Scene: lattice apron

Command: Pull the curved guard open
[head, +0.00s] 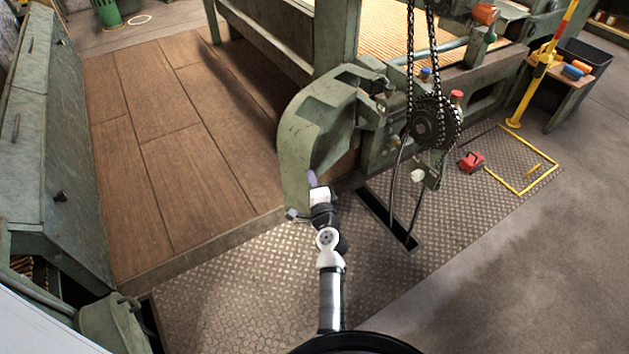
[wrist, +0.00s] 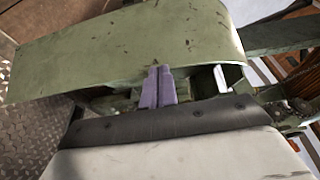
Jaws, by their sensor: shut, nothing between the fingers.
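The curved guard (head: 304,140) is a worn green metal cover on the machine, in the middle of the head view. It stands out from the machine frame, with a gap between its curved face and the mechanism to its right. In the wrist view the guard (wrist: 130,50) fills the upper part, its edge just beyond my fingers. My gripper (head: 311,179) is at the guard's lower right edge. In the wrist view its purple fingers (wrist: 158,84) are together with nothing between them, and they overlap the guard's edge. Whether they touch it I cannot tell.
A chain and sprocket (head: 433,122) hang right of the guard. A floor slot (head: 388,218) lies right of my arm. A red object (head: 471,161) sits near a yellow floor outline. Wooden flooring (head: 180,150) at left and tread plate in front are clear. A green cabinet (head: 50,140) stands far left.

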